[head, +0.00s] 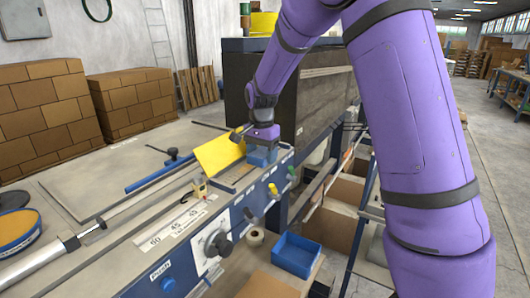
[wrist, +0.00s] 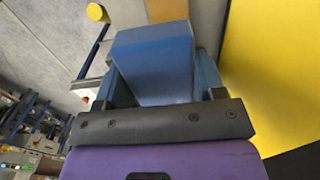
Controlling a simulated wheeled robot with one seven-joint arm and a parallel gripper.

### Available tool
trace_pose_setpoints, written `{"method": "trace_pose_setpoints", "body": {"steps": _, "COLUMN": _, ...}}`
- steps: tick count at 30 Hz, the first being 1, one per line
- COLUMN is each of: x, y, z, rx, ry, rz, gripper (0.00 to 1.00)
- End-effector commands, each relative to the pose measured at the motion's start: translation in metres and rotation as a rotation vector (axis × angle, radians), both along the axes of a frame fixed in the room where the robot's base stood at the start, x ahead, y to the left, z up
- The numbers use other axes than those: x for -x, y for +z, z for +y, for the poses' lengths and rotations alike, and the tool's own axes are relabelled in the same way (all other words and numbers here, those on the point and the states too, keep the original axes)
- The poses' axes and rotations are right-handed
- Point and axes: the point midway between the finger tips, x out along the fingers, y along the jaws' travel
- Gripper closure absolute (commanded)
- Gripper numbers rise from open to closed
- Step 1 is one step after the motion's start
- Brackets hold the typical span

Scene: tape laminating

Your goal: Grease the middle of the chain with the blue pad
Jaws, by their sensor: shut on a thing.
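My gripper (head: 262,146) is over the machine bench, beside the raised yellow panel (head: 218,153). It is shut on the blue pad (head: 260,158). In the wrist view the blue pad (wrist: 155,62) fills the space between the two fingers of my gripper (wrist: 160,85) and points away from the palm. The yellow panel stands close on the right there (wrist: 275,70). I cannot make out the chain in either view. The pad's far face is hidden, so I cannot tell whether it touches anything.
A round tin with an orange-yellow top (head: 17,228) stands at the far left of the bench. A control panel with a black knob (head: 218,243) and several coloured knobs lines the front. A blue bin (head: 297,255) sits below. A dark cabinet (head: 295,95) rises behind my gripper.

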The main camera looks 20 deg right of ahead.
Motion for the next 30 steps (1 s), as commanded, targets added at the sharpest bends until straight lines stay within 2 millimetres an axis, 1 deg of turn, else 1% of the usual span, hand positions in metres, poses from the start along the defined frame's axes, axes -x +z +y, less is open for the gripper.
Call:
{"method": "trace_pose_setpoints", "body": {"steps": 5, "x": 0.003, "y": 0.0, "z": 0.005, "rx": -0.001, "ry": 0.002, "rz": 0.002, "gripper": 0.56}}
{"method": "trace_pose_setpoints", "body": {"steps": 15, "x": 0.016, "y": 0.002, "z": 0.026, "rx": -0.001, "ry": 0.001, "rz": -0.001, "gripper": 0.56}}
{"method": "trace_pose_setpoints", "body": {"steps": 23, "x": 0.021, "y": 0.002, "z": 0.032, "rx": -0.001, "ry": 0.001, "rz": -0.001, "gripper": 0.56}}
{"method": "trace_pose_setpoints", "body": {"steps": 30, "x": 0.03, "y": 0.001, "z": 0.045, "rx": 0.0, "ry": 0.002, "rz": -0.001, "gripper": 0.56}}
